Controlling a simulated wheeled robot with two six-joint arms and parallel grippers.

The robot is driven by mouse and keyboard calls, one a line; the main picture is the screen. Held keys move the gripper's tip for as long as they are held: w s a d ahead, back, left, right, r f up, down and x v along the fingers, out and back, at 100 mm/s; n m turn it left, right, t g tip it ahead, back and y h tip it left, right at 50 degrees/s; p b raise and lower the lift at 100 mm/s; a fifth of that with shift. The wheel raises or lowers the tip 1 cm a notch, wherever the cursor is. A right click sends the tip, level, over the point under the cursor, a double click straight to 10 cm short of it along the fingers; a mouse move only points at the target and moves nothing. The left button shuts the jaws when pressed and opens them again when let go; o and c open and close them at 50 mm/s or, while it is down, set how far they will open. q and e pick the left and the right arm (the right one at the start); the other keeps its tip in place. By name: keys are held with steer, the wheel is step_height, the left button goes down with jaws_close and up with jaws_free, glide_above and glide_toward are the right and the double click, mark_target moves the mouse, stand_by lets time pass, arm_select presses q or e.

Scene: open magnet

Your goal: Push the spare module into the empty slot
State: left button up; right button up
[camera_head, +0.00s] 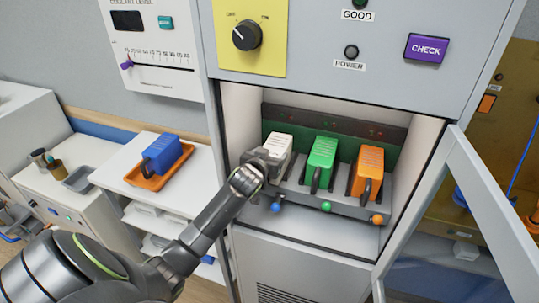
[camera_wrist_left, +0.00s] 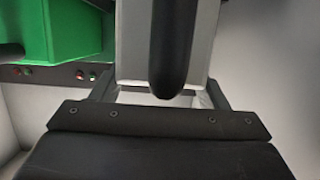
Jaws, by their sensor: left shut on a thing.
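A white module (camera_head: 279,146) stands in the left slot of the open cabinet bay, beside a green module (camera_head: 321,163) and an orange module (camera_head: 367,170). My left gripper (camera_head: 261,160) is shut on the white module at its front. In the left wrist view the white module (camera_wrist_left: 132,45) fills the upper middle, with its dark handle (camera_wrist_left: 172,50) towards my gripper. The green module (camera_wrist_left: 70,28) is at the upper left there. My gripper hides part of the white module's front, and I cannot tell how deep it sits. My right gripper is not in view.
A blue module (camera_head: 163,154) lies on an orange tray (camera_head: 150,183) on the white side cart. Blue (camera_head: 276,207), green (camera_head: 326,206) and orange (camera_head: 377,219) knobs line the bay's front edge. The glass door (camera_head: 478,215) stands open at the right.

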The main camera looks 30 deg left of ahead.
arm_select(q)
steer(key=shift+r, duration=0.1)
steer(key=o, duration=1.8)
steer(key=shift+s, duration=0.15)
steer(key=b+v, duration=0.3)
steer(key=v, duration=1.4)
steer(key=shift+d, duration=0.2)
steer(key=shift+s, duration=0.1)
